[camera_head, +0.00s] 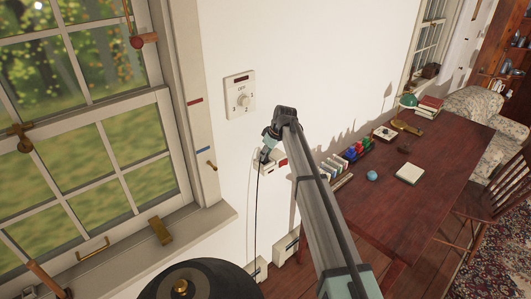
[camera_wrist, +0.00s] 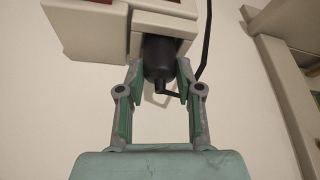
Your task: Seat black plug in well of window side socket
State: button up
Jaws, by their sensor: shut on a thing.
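The black plug (camera_wrist: 159,62) is between the green-padded fingers of my gripper (camera_wrist: 160,72), which is shut on it. Its top end meets the underside of the right part of a pale socket box (camera_wrist: 103,32) on the wall. I cannot tell how deep it sits in a well. A black cord bends off the plug and runs up past the box's right side. In the head view my gripper (camera_head: 267,146) is at the pale socket box (camera_head: 267,168), which has a red mark, and the cord hangs below. My arm hides part of the box.
A window (camera_head: 75,130) with a sill is on the left. A wall plate with a knob (camera_head: 243,101) is above the socket. A dark red table (camera_head: 380,203) with books and small objects stands right. A round black object (camera_head: 205,280) is at the bottom.

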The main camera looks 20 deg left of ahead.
jog(key=shift+f, duration=0.15)
jog(key=o, duration=1.1)
jog(key=shift+o, duration=0.2)
